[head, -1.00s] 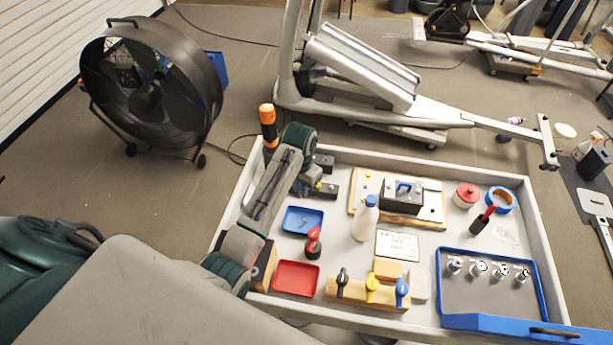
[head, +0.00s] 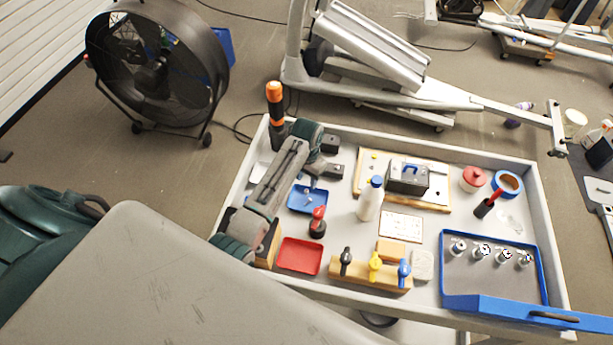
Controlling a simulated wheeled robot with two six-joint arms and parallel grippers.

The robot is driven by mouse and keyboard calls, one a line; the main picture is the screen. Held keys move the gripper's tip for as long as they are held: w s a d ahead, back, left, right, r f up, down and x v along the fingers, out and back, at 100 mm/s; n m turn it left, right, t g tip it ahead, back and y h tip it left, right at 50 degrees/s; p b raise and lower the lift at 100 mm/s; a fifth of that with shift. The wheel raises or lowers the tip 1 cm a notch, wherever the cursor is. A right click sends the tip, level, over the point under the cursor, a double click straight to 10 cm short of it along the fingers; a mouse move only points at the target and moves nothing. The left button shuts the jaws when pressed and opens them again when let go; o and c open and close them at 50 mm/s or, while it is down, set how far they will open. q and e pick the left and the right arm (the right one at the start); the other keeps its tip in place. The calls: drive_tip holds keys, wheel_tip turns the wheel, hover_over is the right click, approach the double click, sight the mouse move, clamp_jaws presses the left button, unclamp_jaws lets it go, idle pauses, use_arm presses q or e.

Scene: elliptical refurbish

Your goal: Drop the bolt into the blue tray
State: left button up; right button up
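The small blue tray (head: 304,206) lies on the cart top, left of the white bottle. A tiny dark, bolt-like piece (head: 311,198) lies inside it; its details are too small to make out. My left gripper (head: 338,158) is just beyond the tray, up and to its right in the picture. Its two dark fingers are spread apart, with nothing visible between them. My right gripper is not in view.
A white bottle (head: 370,200) and a red-topped tool (head: 318,222) stand close to the blue tray. A red tray (head: 299,256) lies nearer me. A wooden block with colored handles (head: 372,275) and a large blue-rimmed tray (head: 492,262) are to the right.

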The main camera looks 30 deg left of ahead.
use_arm(q)
drive_tip(key=shift+r, duration=0.55)
wheel_tip(320, 180, up, 10)
drive_tip(key=shift+b, duration=0.45)
drive_tip(key=shift+f, duration=0.25)
